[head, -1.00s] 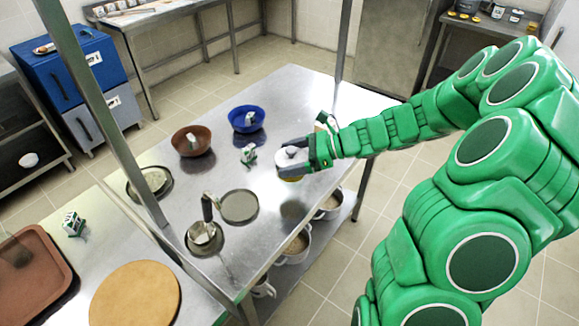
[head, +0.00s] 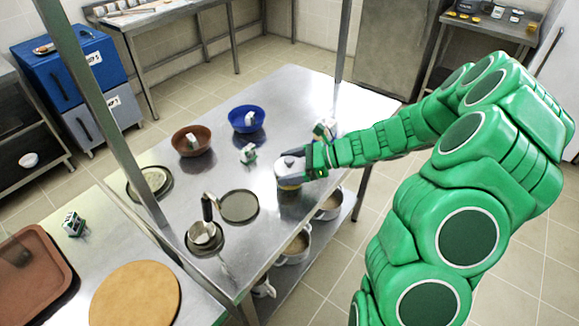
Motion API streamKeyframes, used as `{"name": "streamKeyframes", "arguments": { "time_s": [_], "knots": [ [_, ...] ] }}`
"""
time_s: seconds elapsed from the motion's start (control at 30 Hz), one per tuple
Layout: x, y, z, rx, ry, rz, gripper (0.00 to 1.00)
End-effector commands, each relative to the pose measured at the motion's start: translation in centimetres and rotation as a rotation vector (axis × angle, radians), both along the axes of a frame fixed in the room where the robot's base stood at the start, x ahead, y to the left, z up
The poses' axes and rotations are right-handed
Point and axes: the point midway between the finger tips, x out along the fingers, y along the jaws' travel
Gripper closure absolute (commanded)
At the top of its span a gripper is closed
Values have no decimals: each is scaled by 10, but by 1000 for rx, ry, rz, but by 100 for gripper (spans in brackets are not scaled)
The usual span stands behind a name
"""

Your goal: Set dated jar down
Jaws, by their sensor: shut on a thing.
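My gripper (head: 306,163) is at the right part of the steel table (head: 262,270), reaching in from the right. It is shut on a jar (head: 289,165) with a pale grey lid and a yellowish lower part. The jar is upright and at or just above the table top; I cannot tell whether its base touches. Its right side is hidden by the gripper, and no date is readable.
A green-and-white carton (head: 248,153) stands left of the jar, another (head: 325,128) behind the gripper. A blue bowl (head: 247,119), a brown bowl (head: 191,140) and a dark round plate (head: 239,206) lie farther left. The table's front right edge is close. Pots stand on the shelf below.

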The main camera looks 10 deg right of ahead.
Motion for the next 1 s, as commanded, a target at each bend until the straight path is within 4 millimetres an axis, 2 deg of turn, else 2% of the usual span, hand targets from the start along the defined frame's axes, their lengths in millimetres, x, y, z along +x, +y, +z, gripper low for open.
{"name": "streamKeyframes", "arguments": {
  "time_s": [0.23,0.27,0.3,0.67,1.0],
  "knots": [
    [0,0,-3,1,1,0,86],
    [0,0,-3,0,0,0,6],
    [0,0,-3,0,0,0,0],
    [0,-2,1,-1,0,-1,0],
    [-7,-44,18,-3,-2,-4,0]
  ]
}}
